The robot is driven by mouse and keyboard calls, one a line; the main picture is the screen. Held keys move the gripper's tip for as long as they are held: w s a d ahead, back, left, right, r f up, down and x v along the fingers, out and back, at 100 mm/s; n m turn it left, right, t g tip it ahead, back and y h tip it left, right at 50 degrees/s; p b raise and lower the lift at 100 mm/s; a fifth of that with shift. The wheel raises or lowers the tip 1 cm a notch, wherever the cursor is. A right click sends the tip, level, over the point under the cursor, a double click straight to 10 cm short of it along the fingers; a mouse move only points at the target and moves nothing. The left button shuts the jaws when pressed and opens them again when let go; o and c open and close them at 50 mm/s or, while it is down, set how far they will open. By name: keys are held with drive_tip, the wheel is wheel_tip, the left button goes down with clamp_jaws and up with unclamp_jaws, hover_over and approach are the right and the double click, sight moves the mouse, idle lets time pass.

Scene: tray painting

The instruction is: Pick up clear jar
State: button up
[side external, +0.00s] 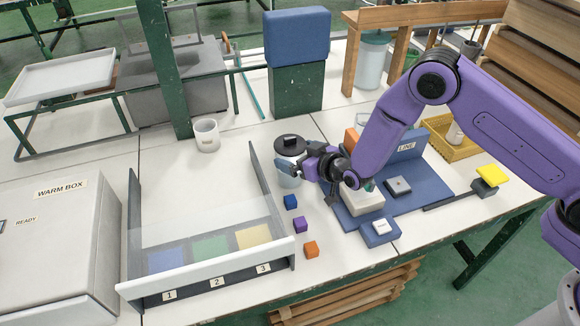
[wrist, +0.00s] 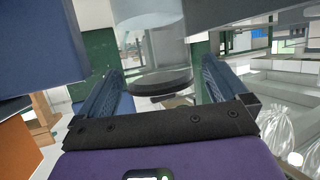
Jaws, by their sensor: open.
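A clear jar with a black lid (side external: 290,146) stands upright on the white table in the side external view, right of the tray frame. My gripper (side external: 303,166) is level with it and partly covers it, fingers pointing left. In the wrist view the jar (wrist: 150,40) shows upside down, its dark lid nearest the wrist. There, my gripper (wrist: 156,68) is open, with one finger on each side of the jar. I cannot tell whether either finger touches it.
Blue (side external: 290,201), purple (side external: 300,224) and orange (side external: 311,249) cubes lie in front of the jar. The numbered tray frame (side external: 205,276) stands left. A blue fixture (side external: 433,185) lies right, under my arm.

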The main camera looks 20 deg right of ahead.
drive_tip(key=shift+x, duration=2.1)
drive_tip(key=shift+d, duration=0.15)
drive_tip(key=shift+w+r, duration=0.1)
drive_tip(key=shift+r, duration=0.05)
drive_tip(key=c, duration=1.8)
